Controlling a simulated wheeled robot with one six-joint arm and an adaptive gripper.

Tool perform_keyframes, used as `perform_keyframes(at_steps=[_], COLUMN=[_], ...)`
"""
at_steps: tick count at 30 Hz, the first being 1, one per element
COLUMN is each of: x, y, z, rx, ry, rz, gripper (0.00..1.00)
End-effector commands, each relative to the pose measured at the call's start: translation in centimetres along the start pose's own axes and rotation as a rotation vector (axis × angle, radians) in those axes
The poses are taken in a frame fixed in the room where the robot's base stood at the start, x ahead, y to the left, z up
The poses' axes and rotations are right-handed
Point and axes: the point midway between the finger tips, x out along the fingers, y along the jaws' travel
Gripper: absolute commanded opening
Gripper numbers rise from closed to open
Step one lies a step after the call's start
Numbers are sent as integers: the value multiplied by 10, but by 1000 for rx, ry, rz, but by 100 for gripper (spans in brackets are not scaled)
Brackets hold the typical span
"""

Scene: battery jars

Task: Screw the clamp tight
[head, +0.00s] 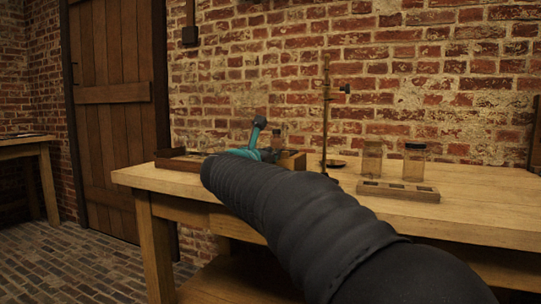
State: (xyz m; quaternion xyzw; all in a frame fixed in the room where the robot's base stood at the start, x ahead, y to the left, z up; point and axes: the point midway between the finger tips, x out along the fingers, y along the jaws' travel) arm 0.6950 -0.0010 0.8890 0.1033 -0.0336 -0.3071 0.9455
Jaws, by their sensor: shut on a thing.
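A thin upright metal stand (326,125) with a round base stands on the table, right of my arm's far end. A small clamp with a dark knob (345,88) sticks out to the right from its upper rod. I cannot tell how tight it is. A teal piece with a slanted, dark-topped lever (260,122) shows just past the end of my sleeved arm; I cannot tell what it is or what it touches. My gripper is hidden behind my arm, so its fingers and anything between them do not show.
The wooden table (470,218) stands against a brick wall. A clear jar (372,158) and a dark-lidded jar (415,163) stand behind a slotted wooden block (398,191). Another small jar (277,140) and a low wooden tray (180,160) are near the teal piece. The table's right side is clear.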

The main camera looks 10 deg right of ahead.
Motion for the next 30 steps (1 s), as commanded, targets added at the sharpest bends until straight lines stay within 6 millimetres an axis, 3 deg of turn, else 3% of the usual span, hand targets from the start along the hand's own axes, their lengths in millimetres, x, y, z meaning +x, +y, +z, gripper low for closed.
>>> perform_keyframes(at_steps=[7,8,10,22,30], x=[0,0,0,-6,-51], y=[0,0,0,0,1], z=[0,0,0,0,0], rx=[-1,-1,-1,-1,0], ry=[0,0,0,0,1], rz=[0,0,0,1,5], gripper=[0,21,37,37,37])
